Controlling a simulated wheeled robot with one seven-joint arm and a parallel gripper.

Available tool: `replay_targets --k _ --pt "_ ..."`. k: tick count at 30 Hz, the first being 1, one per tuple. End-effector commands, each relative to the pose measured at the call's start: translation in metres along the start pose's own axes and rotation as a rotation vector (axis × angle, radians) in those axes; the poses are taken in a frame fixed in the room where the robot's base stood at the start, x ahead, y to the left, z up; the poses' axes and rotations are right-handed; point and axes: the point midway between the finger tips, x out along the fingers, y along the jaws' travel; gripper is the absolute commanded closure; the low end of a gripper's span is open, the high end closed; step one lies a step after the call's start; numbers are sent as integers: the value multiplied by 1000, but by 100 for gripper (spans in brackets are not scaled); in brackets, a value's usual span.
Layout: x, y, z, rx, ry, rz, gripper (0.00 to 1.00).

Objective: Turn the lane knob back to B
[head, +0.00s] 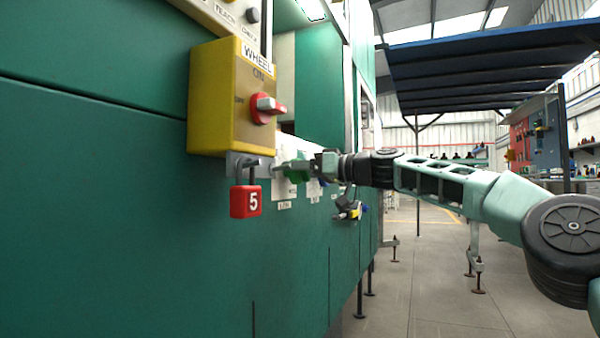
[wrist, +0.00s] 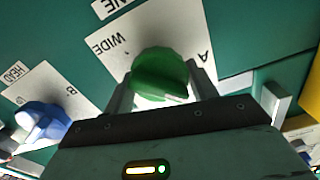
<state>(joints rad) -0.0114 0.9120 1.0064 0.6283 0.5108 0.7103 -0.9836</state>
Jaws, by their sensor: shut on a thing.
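The green knob (wrist: 160,75) sits on a white plate (wrist: 110,60) marked WIDE and A. A label (wrist: 108,8) beside this plate shows only the letters NE. My gripper (wrist: 163,84) has one finger on each side of the green knob and is shut on it. My gripper also shows in the head view (head: 300,170), reaching to the plate on the green wall. A pale mark shows at the knob's lower edge; which letter the knob points to I cannot tell. No B is visible on this plate, part of which is hidden by my gripper.
A yellow WHEEL box (head: 215,100) with a red switch (head: 264,108) projects near my gripper.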

Motion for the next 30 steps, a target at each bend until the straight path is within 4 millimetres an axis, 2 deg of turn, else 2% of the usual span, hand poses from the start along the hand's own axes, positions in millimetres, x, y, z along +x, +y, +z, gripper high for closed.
replay_targets --k 11,12,14,15,24,30 --pt "1 0 3 -4 -6 -2 66" --pt "1 0 3 -3 -6 -2 40" --pt "1 0 3 -3 -6 -2 24" --pt "1 0 3 -3 -5 -2 21" --pt "-2 0 1 -3 -2 0 21" --pt "-21 2 2 -3 -2 2 21"
